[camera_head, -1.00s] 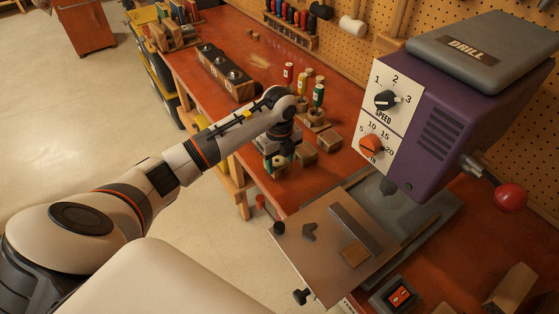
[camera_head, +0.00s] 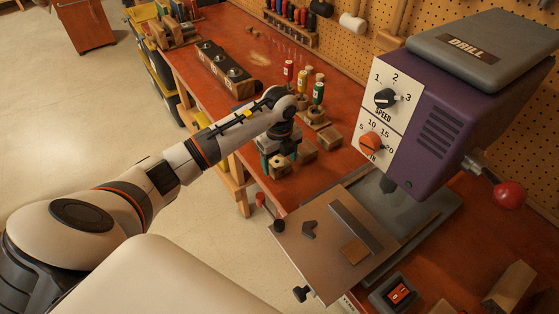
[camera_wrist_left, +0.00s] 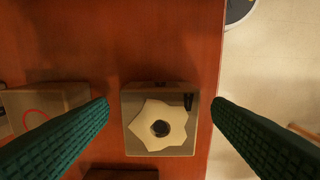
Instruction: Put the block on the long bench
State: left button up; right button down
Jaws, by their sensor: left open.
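A squarish block (camera_wrist_left: 134,103) lies on the reddish wooden long bench (camera_wrist_left: 90,35) near its edge. Its face carries a pale star-shaped patch with a dark round hole in the middle. My left gripper (camera_wrist_left: 160,128) is open, with one green ribbed finger on each side of the block and a gap visible on both sides. In the head view the left gripper (camera_head: 279,157) points down at the near edge of the long bench (camera_head: 215,100), its fingers partly hidden by the wrist. My right gripper is not in view.
Other wooden blocks (camera_head: 304,151) sit close beside the gripper. Coloured-handled tools (camera_head: 303,85) stand behind it. Open bench lies left of the tools.

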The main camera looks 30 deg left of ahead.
aim_at(280, 164)
pick_arm(q)
notch_tip(280, 164, up, 12)
jog(key=b, duration=0.2)
jog(key=shift+f, duration=0.25)
dwell(0.4)
